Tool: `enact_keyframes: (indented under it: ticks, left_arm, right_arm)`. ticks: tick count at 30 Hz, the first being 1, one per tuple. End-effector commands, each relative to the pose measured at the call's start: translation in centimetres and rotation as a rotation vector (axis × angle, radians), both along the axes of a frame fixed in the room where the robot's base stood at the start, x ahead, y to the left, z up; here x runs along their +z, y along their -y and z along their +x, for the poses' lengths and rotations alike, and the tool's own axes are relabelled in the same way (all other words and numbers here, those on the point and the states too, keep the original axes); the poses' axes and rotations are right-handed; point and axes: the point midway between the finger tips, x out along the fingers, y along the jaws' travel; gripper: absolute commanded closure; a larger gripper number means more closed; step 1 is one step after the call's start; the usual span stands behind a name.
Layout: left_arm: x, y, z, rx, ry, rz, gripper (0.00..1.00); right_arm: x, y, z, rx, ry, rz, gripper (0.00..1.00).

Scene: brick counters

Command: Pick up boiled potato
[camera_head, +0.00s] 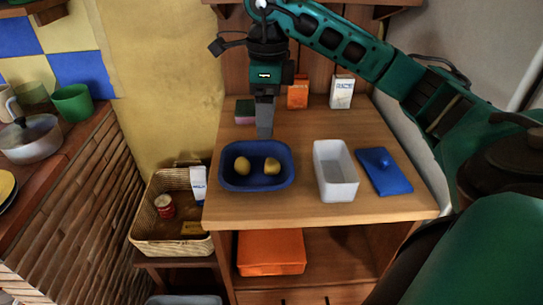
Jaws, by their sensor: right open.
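Two yellowish potatoes lie apart in a blue oval bowl (228,179) on the wooden counter. The left potato (242,165) is rounder, and the right potato (271,166) sits beside it. My right gripper (264,135) points down just behind the bowl's back rim, above or near the counter. It holds nothing that I can see. The gap between its fingers is hard to make out from this angle. My left gripper is out of view.
A white open container (335,185) and a blue lid (384,172) lie right of the bowl. A sponge (245,111), an orange box (298,92) and a white carton (341,91) stand behind. A wicker basket (150,240) sits lower left. An orange box (271,252) is on the shelf below.

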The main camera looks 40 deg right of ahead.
Motion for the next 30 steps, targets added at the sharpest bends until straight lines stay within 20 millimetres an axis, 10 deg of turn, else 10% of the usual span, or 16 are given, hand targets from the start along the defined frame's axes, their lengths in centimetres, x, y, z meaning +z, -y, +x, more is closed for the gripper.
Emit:
enact_keyframes:
  ticks: [30]
  left_arm:
    - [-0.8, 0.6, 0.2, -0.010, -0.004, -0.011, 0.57]
  right_arm:
    - [-12.5, 1.2, -0.2, -0.008, -0.001, -0.019, 0.22]
